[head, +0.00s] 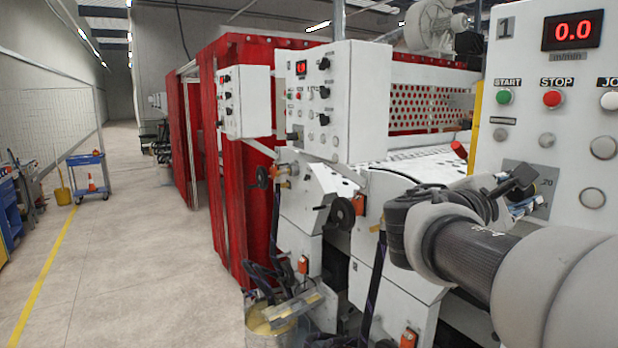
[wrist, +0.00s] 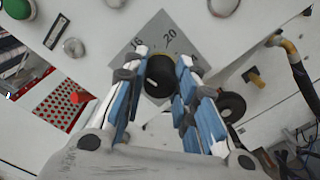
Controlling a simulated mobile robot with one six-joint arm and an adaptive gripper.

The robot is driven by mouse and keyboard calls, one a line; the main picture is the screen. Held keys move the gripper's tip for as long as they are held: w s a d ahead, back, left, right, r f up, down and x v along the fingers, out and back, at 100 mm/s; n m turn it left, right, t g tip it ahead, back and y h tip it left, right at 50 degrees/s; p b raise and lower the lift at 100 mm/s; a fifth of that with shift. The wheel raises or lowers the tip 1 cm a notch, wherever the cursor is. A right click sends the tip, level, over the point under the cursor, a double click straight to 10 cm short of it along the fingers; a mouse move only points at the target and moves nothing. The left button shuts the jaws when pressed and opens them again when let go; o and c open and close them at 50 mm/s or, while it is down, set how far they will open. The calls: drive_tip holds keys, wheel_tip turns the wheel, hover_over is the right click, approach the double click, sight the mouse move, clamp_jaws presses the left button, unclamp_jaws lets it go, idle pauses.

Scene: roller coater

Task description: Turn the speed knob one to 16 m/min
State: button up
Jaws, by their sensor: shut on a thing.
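The speed knob (wrist: 160,84) is black and sits on a grey diamond-tilted dial plate (wrist: 158,28) in the wrist view. The plate's marks 16 and 20 show above the knob. My gripper (wrist: 163,66) is shut on the knob, with one blue-padded finger on each side. In the head view, my gripper (head: 520,196) is at the white panel marked 1 (head: 525,125), partly covering the dial plate (head: 542,172). The knob cannot be made out there. The panel's red display (head: 572,30) reads 0.0 m/min.
Green START (head: 504,97), red STOP (head: 552,99) and white JOG (head: 610,101) buttons are above the dial. In the wrist view, a black handwheel (wrist: 231,106) lies beyond the right finger. A second control panel (head: 318,100) stands further left.

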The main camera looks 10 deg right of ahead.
drive_tip(key=shift+c, duration=1.1)
drive_tip(key=shift+f+b, duration=0.1)
drive_tip(key=shift+b, duration=0.35)
drive_tip(key=shift+m+b, duration=0.7)
drive_tip(key=shift+b, duration=0.2)
